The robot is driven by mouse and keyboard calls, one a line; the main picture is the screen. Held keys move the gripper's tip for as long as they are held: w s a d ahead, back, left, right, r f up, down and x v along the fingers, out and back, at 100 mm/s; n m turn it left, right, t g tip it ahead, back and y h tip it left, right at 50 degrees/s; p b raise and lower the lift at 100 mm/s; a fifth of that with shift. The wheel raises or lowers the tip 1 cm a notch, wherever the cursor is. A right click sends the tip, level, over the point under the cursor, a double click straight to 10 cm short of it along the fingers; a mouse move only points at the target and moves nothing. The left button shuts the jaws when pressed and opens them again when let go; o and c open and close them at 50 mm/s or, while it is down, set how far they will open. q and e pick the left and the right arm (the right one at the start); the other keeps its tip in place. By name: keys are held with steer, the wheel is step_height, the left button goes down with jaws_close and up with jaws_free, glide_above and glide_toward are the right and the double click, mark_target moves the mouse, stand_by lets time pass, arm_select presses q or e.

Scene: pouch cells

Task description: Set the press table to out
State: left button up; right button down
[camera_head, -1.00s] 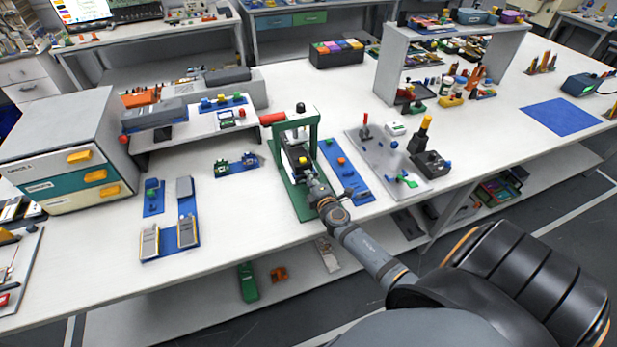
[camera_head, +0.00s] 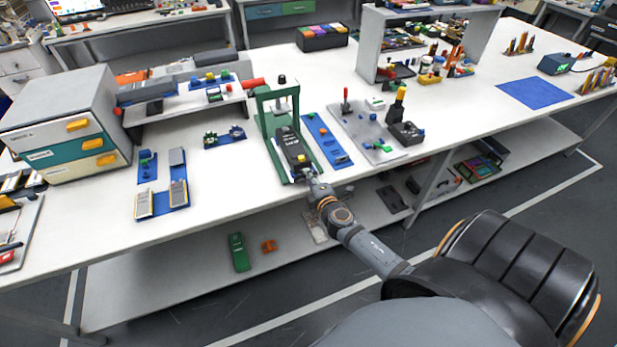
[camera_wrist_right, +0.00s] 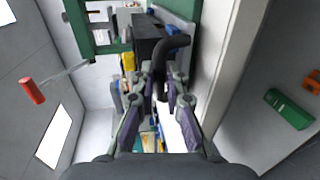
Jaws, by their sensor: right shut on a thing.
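The press (camera_head: 262,118) is a green frame with a red lever handle on its left, standing near the table's front edge. Its dark press table (camera_head: 290,145) sticks out of the frame toward me, with a small yellow part near its front. My right gripper (camera_head: 308,175) is at the front end of the press table. In the right wrist view, the gripper's fingers (camera_wrist_right: 160,92) are shut on the curved black handle (camera_wrist_right: 172,50) of the press table (camera_wrist_right: 147,36). The left gripper is not in view.
A blue strip with small parts (camera_head: 327,140) lies right of the press, and a grey plate with fixtures (camera_head: 360,140) beyond it. A blue mat with cells (camera_head: 163,205) lies left. The white bench (camera_head: 225,180) is bare between that mat and the press.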

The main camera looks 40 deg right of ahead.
steer(key=shift+s+f, duration=0.15)
steer(key=shift+f, duration=0.05)
steer(key=c, duration=1.7)
jaws_free()
steer(key=shift+s, duration=0.1)
steer(key=shift+o, duration=0.2)
steer(key=shift+s+r, duration=0.1)
steer(key=shift+r, duration=0.1)
steer(key=v, duration=1.2)
steer(key=s+d+f+m+g, duration=0.1)
steer(key=s+f+m+g, duration=0.25)
steer(key=f, duration=0.65)
steer(key=s+d+f+m+g, duration=0.15)
steer(key=s+f, duration=0.35)
steer(key=f, duration=0.5)
steer(key=s+d+f+m+g, duration=0.1)
steer(key=s+f+m+g, duration=0.25)
steer(key=f, duration=0.65)
steer(key=s+a+f+m+g+y, duration=0.1)
steer(key=s+a+f+m+g, duration=0.1)
steer(key=s+f, duration=0.5)
steer(key=s+a+f+m+g+y, duration=0.1)
steer(key=s+a+f+m+g, duration=0.2)
steer(key=s, duration=1)
steer(key=a+f+m, duration=0.1)
steer(key=a+f, duration=0.2)
steer(key=f, duration=0.1)
steer(key=shift+a+y, duration=0.35)
steer(key=shift+y, duration=0.05)
